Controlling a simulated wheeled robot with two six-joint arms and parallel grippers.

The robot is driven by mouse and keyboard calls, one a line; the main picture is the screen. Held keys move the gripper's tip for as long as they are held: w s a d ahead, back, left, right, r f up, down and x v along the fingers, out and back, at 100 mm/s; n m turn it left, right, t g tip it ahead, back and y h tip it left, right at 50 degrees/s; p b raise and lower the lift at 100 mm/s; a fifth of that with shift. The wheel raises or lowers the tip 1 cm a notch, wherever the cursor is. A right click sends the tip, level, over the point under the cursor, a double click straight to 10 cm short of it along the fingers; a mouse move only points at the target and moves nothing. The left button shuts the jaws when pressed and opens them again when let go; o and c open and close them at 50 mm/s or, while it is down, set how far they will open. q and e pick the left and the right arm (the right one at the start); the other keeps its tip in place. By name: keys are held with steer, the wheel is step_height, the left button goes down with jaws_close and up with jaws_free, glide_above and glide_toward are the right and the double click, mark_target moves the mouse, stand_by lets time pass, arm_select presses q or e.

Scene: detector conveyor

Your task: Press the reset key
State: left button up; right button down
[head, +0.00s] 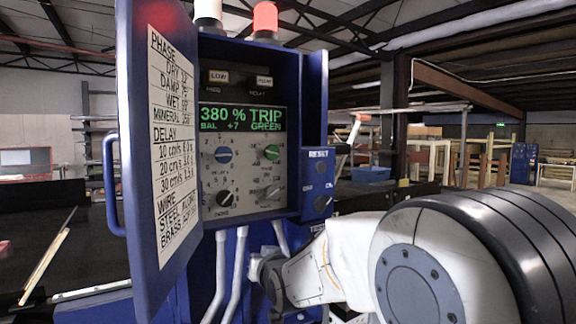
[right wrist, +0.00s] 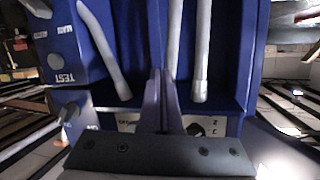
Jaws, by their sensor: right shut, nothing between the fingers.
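A blue cabinet (head: 309,108) stands open, and its lit display (head: 242,118) reads 380 % TRIP, BAL +7, GREEN. A small blue side box (head: 309,194) on its right carries the RESET label (head: 319,154), with dark round controls below it. I cannot tell exactly which is the reset key. My right gripper (head: 262,272) is low in front of the cabinet, below the panel and apart from the side box. In the right wrist view its fingers (right wrist: 163,82) are shut and empty, between the pale conduits. Part of the side box (right wrist: 82,115) shows there behind the gripper body. My left gripper is out of view.
The open cabinet door (head: 150,130) with settings text and a handle stands on the left. Pale conduits (head: 238,270) run down below the panel. A lower box marked TEST (right wrist: 65,77) sits beside them. White and red lamps (head: 265,18) top the cabinet.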

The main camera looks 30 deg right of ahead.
mark_target(321, 167)
steer(key=s+d+r+m+t+h, duration=0.2)
steer(key=d+r+h, duration=0.3)
steer(key=d+r, duration=0.3)
steer(key=s+d+r+m+t+h+p, duration=0.1)
steer(key=s+d+r+m+t+h, duration=0.2)
steer(key=d, duration=1.2)
step_height(321, 167, up, 6)
steer(key=m+h, duration=0.1)
steer(key=h, duration=0.2)
steer(key=shift+d+r, duration=0.25)
steer(key=shift+w, duration=0.1)
steer(key=shift+w+a+p, duration=0.2)
steer(key=shift+w+p, duration=0.65)
steer(key=shift+w, duration=1.35)
steer(key=shift+w+a+p, duration=0.2)
steer(key=shift+w+p, duration=0.65)
steer(key=shift+w, duration=1.3)
